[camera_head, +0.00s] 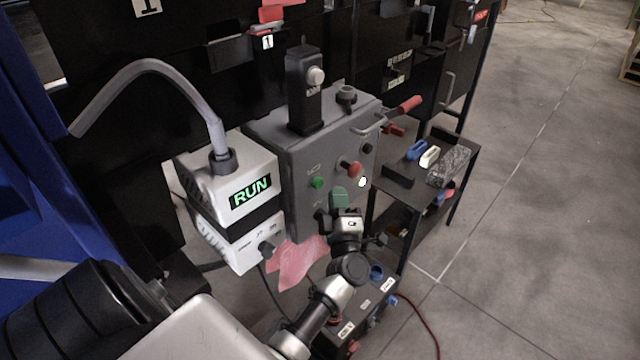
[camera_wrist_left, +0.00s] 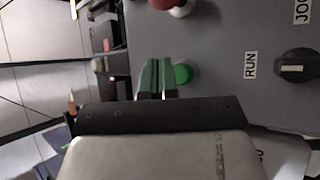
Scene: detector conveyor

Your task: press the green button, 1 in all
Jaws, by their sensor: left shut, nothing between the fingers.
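The green button (camera_head: 317,183) is on the front of the grey control box, left of the red knob. It also shows in the left wrist view as a round green cap (camera_wrist_left: 183,73). My left gripper (camera_head: 338,196) has green fingertips and is just below and right of the button in the head view. In the left wrist view the closed fingers (camera_wrist_left: 157,78) are right beside the button's left edge. Whether they touch it cannot be told. The left gripper is shut and empty. My right gripper is not in view.
The control box (camera_head: 290,205) also bears a red knob (camera_head: 350,169), a white button (camera_head: 362,182) and a black rotary switch (camera_wrist_left: 297,66). A white box with a RUN display (camera_head: 250,191) stands to the left. A small dark table (camera_head: 462,150) is at right; open floor lies beyond.

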